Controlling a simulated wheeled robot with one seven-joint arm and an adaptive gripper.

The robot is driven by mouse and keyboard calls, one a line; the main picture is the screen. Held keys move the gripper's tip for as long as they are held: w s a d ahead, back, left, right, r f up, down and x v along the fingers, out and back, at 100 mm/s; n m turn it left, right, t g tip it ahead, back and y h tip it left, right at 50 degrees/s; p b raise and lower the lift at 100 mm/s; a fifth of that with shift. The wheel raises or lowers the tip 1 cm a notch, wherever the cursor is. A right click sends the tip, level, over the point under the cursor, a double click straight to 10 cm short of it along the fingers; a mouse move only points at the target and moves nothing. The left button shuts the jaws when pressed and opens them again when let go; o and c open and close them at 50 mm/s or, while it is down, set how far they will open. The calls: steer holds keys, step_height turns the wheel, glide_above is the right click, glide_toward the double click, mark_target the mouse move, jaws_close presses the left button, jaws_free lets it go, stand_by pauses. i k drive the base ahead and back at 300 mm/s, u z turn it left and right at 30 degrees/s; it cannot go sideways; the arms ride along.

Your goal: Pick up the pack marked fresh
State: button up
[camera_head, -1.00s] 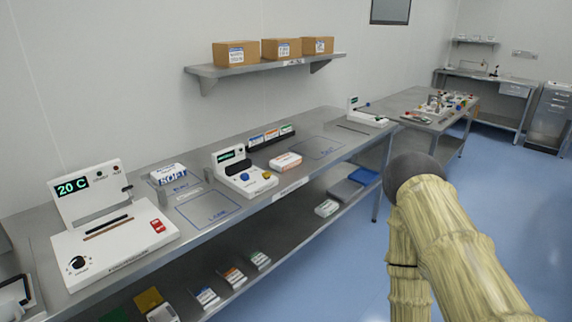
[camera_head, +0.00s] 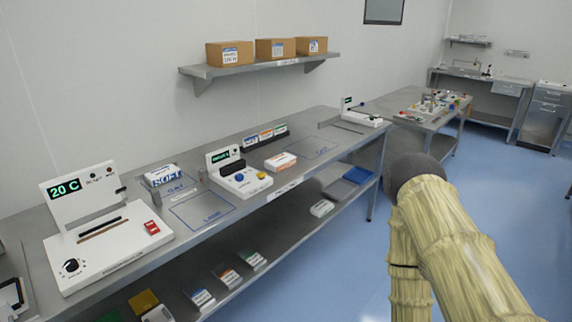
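I cannot read the word "fresh" on any pack. A white and orange pack (camera_head: 281,161) lies on the steel bench, right of a white device with a small green display (camera_head: 238,180). Three small packs (camera_head: 264,136) stand in a dark holder behind it. A white pack with large blue letters that seem to read SOFT (camera_head: 163,176) sits further left. Several packs, one with an orange band (camera_head: 227,277), lie on the lower shelf, and a white one (camera_head: 321,208) lies further right there. My arm in its beige sleeve shows at the right; my gripper is not in view.
The steel bench (camera_head: 150,265) runs along the wall. Cardboard boxes (camera_head: 230,54) stand on a wall shelf. Blue floor (camera_head: 330,270) is clear before the bench.

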mark_target(276, 163)
steer(key=z, duration=1.4)
steer(key=i, duration=2.6)
steer(key=u, duration=2.5)
